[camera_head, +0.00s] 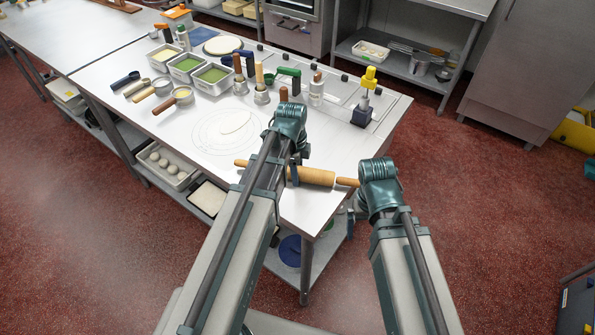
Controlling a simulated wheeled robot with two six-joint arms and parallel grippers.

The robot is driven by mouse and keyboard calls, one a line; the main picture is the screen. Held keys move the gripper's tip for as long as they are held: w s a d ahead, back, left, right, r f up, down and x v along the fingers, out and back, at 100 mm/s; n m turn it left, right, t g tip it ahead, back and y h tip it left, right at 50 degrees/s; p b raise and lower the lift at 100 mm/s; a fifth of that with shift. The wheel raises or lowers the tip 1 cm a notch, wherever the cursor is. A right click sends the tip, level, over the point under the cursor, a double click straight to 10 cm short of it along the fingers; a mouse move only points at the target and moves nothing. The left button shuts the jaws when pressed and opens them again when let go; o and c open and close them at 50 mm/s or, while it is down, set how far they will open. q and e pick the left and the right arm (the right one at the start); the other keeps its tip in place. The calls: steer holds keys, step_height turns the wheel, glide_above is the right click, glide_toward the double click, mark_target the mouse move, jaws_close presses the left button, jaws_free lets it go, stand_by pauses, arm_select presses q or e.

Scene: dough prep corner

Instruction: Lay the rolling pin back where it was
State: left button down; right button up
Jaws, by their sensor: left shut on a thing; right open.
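The wooden rolling pin (318,178) is at the front right corner of the steel table (310,210), its right handle near the table's right edge. My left gripper (294,173) is shut on the pin's barrel, left of its middle. My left arm hides part of the barrel; the left handle shows beyond it. I cannot tell whether the pin touches the table or is held just above it. My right gripper (350,222) is open and empty, low beside the table's right edge, partly hidden by its wrist.
A flat dough piece (236,122) lies on a marked circle left of my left wrist. The table's front left is clear.

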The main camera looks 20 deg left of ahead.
arm_select(q)
steer(key=shift+c, duration=0.5)
jaws_free()
steer(key=r+p, duration=0.8)
steer(key=shift+s+a, duration=0.2)
steer(key=shift+f, duration=0.1)
stand_by(1.0)
steer(key=f+b, duration=0.3)
steer(key=b, duration=0.1)
steer(key=f+b, duration=0.3)
steer(key=f, duration=0.1)
steer(key=shift+w+d+f+b, duration=0.2)
steer(key=shift+f+b, duration=0.05)
steer(key=shift+b, duration=0.1)
steer(key=shift+r, duration=0.25)
